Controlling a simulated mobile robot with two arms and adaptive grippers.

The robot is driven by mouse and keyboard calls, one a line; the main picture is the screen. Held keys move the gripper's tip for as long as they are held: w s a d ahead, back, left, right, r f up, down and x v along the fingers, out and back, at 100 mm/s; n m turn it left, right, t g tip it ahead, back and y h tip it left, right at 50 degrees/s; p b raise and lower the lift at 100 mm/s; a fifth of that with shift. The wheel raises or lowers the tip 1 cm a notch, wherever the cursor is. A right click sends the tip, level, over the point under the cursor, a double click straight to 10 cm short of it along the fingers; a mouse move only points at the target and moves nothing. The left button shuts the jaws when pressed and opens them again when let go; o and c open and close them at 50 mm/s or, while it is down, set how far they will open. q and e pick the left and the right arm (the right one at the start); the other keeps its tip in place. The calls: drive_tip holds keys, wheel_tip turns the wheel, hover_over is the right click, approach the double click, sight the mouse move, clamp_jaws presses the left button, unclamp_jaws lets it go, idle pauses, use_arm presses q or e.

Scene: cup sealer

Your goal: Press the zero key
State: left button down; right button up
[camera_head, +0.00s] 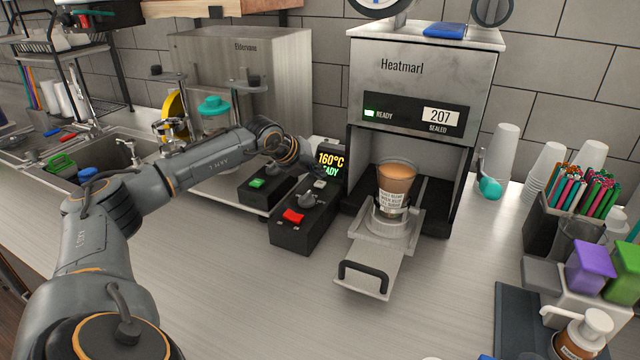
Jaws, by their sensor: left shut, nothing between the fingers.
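No key with a legible zero marking shows. A black control box (300,220) stands left of the cup sealer (425,70), with a red key (293,216), a dark knob (308,200) and a small pale key (320,184). Its display (329,161) reads 160°C in yellow and a green word ending in ADY, partly covered by my left arm's end. My left gripper (308,170) is shut and empty, just above the back of the box, small and dark there. I cannot tell whether it touches anything. My right gripper is not in view.
A filled cup (394,188) sits in the sealer's pulled-out tray (366,262). A second black box with a green key (257,183) stands left of the control box. Cups, pens and a dark mat crowd the right. The front counter (240,300) is clear.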

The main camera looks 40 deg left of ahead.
sight(318, 184)
use_arm(q)
drive_tip(key=shift+f, duration=0.1)
idle(0.7)
drive_tip(key=shift+f+b, duration=0.3)
drive_tip(key=shift+b, duration=0.15)
drive_tip(key=shift+f+b, duration=0.45)
drive_tip(key=shift+f, duration=0.05)
idle(0.7)
drive_tip(key=shift+r, duration=0.15)
drive_tip(key=shift+r+p, duration=0.5)
drive_tip(key=shift+r, duration=0.25)
drive_tip(key=shift+r+p, duration=1.65)
drive_tip(key=shift+r, duration=0.9)
drive_tip(key=shift+f, duration=0.1)
